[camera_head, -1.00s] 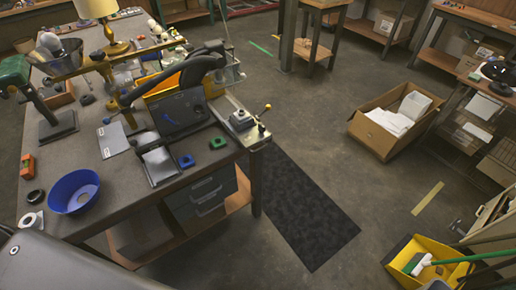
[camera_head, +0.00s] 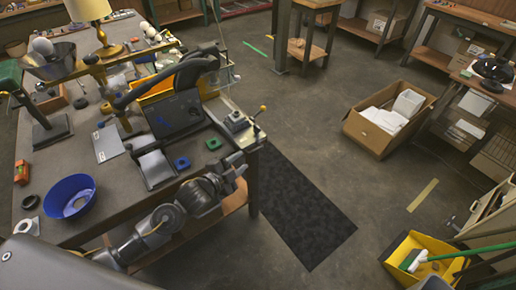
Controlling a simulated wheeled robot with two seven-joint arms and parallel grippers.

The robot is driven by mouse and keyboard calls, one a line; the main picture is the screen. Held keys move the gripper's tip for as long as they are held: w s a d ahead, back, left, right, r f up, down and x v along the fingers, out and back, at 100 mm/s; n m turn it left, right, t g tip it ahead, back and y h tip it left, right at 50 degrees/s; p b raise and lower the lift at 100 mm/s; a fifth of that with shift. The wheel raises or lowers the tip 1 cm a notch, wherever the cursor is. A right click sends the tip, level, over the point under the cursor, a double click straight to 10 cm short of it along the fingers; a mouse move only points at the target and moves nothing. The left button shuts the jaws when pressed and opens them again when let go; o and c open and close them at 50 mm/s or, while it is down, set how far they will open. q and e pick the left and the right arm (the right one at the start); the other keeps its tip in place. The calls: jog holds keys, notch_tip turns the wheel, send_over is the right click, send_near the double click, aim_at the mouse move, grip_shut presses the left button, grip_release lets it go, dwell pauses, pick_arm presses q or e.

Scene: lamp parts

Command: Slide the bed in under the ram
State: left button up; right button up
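A dark press-like machine (camera_head: 178,114) with a thick black curved arm stands on the workbench. A flat grey plate (camera_head: 155,168), which looks like the bed, sticks out at its front. The ram is not clearly distinguishable beneath the black arm. My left gripper (camera_head: 237,167) is at the bench's front right edge, to the right of the plate and apart from it. Its fingers are small and I cannot tell whether they are open. My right gripper is not in view.
A small metal device (camera_head: 236,122) with a yellow-knobbed lever stands at the bench corner. A blue bowl (camera_head: 69,196) is at left. Floor beyond the bench is open around a dark mat (camera_head: 300,210).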

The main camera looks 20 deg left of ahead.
aim_at(257, 150)
pick_arm(q)
jog(key=p+x, duration=0.1)
jog(key=x, duration=0.9)
jog(key=shift+w+d+f+p, duration=0.1)
jog(key=shift+w+p, duration=0.3)
jog(key=shift+f, duration=0.1)
grip_shut()
jog(key=shift+s, duration=0.1)
